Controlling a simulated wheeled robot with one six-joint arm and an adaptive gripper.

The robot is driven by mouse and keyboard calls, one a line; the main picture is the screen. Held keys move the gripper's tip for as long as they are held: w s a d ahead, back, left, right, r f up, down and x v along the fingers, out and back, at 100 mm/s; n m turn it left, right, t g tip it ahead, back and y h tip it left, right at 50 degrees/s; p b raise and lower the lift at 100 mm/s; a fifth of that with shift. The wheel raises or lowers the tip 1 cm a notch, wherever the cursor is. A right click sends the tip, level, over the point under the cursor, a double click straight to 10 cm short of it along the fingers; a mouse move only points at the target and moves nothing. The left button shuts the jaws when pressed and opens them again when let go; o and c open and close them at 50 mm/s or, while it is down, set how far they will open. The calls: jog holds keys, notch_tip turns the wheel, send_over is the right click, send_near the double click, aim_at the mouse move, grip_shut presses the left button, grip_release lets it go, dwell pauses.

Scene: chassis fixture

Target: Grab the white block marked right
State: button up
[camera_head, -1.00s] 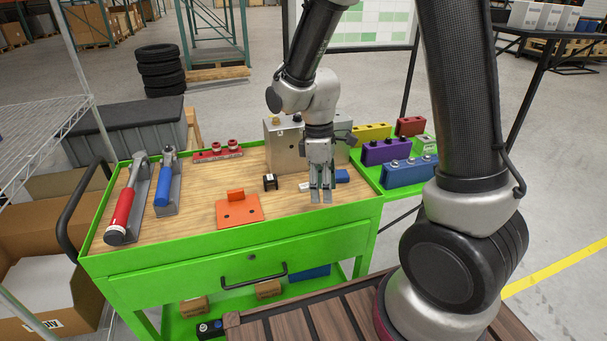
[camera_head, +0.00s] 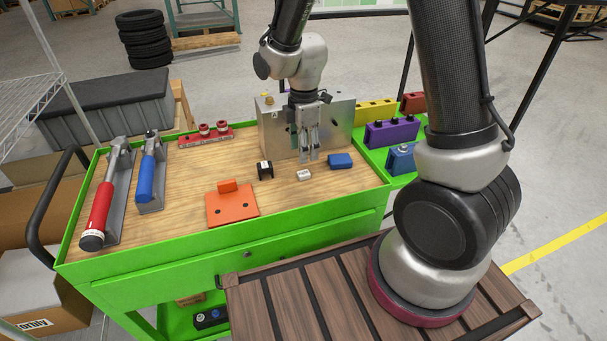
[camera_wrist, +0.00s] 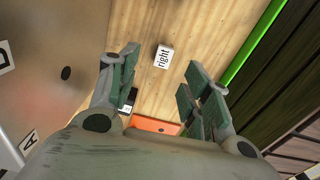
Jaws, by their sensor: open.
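The small white block (camera_head: 304,175) lies on the wooden cart top, between a black block (camera_head: 264,170) and a blue block (camera_head: 340,161). In the wrist view the white block (camera_wrist: 163,56) shows the word "right" on its upper face. My gripper (camera_head: 309,158) is open and empty, pointing down just behind the white block in the head view. In the wrist view my gripper (camera_wrist: 158,80) has its fingers spread wide, with the white block in the gap beyond the fingertips, apart from both.
A metal plate fixture (camera_head: 335,122) stands close behind my gripper. An orange bracket (camera_head: 232,204) lies front left on the green cart (camera_head: 130,258). Red and blue tools (camera_head: 98,215) lie at the left. Purple and yellow blocks (camera_head: 392,132) stand on a shelf at right.

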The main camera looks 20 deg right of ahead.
aim_at(304, 173)
jog(key=f, duration=0.7)
jog(key=shift+s+a+f, duration=0.15)
jog(key=shift+s+f, duration=0.05)
jog(key=shift+s, duration=0.1)
jog(key=c, duration=0.9)
